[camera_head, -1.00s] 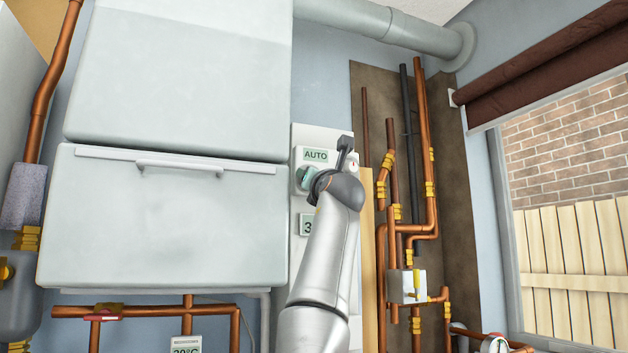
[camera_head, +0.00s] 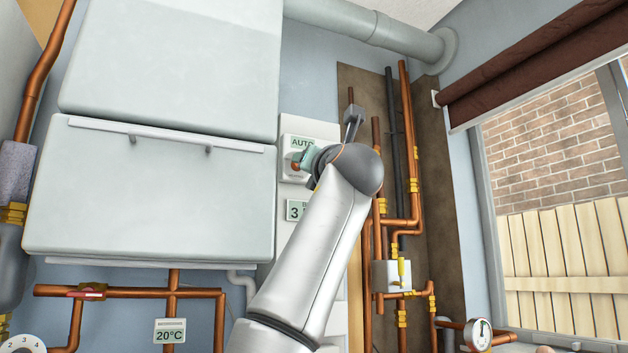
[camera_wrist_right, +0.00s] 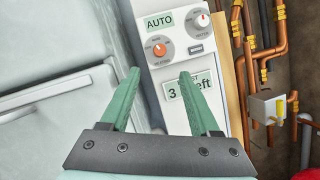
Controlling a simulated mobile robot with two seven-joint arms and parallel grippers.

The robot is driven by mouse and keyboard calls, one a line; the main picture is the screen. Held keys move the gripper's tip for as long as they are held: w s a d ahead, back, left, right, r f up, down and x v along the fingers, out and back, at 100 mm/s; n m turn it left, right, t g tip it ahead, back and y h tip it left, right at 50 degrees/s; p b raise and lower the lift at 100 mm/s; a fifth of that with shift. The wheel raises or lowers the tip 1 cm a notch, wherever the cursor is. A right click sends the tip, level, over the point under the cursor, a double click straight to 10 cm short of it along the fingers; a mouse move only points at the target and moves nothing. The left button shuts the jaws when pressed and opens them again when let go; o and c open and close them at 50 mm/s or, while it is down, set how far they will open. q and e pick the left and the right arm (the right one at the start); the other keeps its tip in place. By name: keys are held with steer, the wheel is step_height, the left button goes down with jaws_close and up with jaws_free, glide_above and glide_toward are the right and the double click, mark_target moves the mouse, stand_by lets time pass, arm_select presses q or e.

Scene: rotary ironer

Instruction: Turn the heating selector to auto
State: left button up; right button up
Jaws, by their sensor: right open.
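The knob's pointer is too small to read surely. My right gripper (camera_wrist_right: 159,76) is open, with its two green fingers apart and nothing between them. Its fingertips sit below the knob in the wrist view and appear clear of it. In the head view the gripper (camera_head: 308,157) is beside the knob, mostly hidden by my wrist. My left gripper is out of view.
A lower display (camera_wrist_right: 187,90) starts with 3. A large grey casing (camera_head: 150,190) stands left of the panel. Copper pipes (camera_head: 415,150) run close on the right.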

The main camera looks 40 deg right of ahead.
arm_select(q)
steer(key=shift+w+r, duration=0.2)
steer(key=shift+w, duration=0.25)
arm_select(e)
steer(key=shift+s+a+f, duration=0.15)
steer(key=shift+s+a, duration=0.05)
steer(key=shift+s, duration=0.15)
